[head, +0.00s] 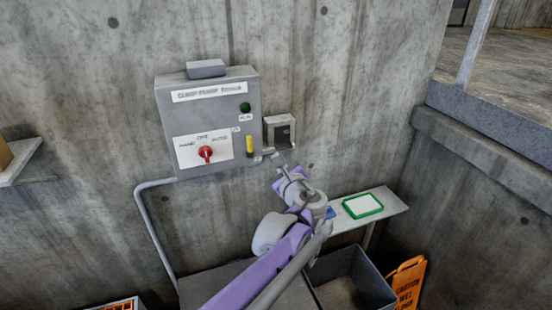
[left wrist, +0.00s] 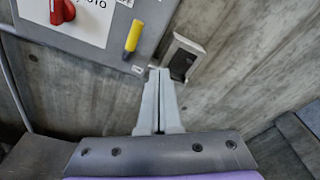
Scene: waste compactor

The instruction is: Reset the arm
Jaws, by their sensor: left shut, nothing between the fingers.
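My left arm comes up from the bottom of the head view, and its gripper (head: 267,157) is in front of the wall just below a grey control box (head: 240,95). In the left wrist view the two grey fingers (left wrist: 158,74) lie together, shut and empty. Their tips are below a yellow handle (head: 250,146) and a small grey bracket (head: 279,132). I cannot tell whether they touch the box or wall. The yellow handle (left wrist: 133,36) and bracket (left wrist: 180,56) also show in the left wrist view. My right gripper is not in view.
The box has a red selector knob (head: 205,153) and a green light (head: 245,107). A shelf (head: 393,206) with a green-framed white item (head: 363,205) is right of my arm. Below are a grey bin (head: 350,265) and an orange caution sign (head: 408,282). A conduit (head: 150,225) runs down the wall.

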